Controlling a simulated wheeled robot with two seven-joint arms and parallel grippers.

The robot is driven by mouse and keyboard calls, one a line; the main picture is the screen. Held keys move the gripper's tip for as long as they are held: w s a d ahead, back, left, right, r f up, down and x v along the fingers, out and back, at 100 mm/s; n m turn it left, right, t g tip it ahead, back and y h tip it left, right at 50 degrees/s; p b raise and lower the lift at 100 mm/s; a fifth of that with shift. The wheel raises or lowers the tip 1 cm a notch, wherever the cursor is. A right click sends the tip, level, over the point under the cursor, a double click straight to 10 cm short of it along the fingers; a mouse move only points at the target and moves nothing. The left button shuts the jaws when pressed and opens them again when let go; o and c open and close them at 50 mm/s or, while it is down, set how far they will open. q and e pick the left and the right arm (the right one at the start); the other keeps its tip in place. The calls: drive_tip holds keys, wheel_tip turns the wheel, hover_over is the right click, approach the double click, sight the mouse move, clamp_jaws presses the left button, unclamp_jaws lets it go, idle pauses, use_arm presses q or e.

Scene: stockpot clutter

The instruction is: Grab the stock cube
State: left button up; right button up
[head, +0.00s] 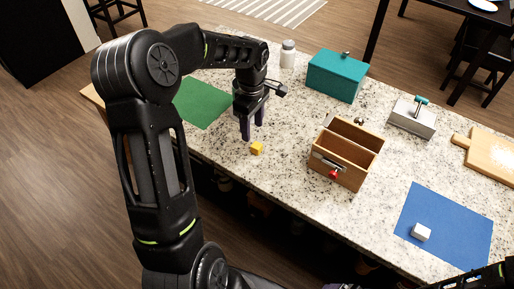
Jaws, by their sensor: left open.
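A small yellow cube (257,148), which looks like the stock cube, lies on the speckled stone counter near its front edge. My left gripper (252,131) points down just behind and slightly left of the yellow cube, with its fingers apart and nothing between them. It appears a little above the counter; I cannot tell its exact height. A white block (421,232) lies on a blue mat (458,232) at the right. Only part of my right arm shows at the lower right corner; its gripper is not visible.
An open wooden box (373,142) with a red-knobbed latch stands right of the gripper. Behind are a teal box (336,76), a white-lidded jar (288,54) and a grey box (412,117). A green mat (203,103) lies left, a cutting board (490,157) far right.

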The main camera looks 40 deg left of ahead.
sight(253, 144)
use_arm(q)
drive_tip(key=shift+f, duration=1.05)
drive_tip(key=shift+d+f+p, duration=0.15)
drive_tip(key=shift+f+p, duration=0.6)
drive_tip(key=shift+f, duration=1.85)
drive_tip(key=shift+c, duration=0.2)
clamp_jaws()
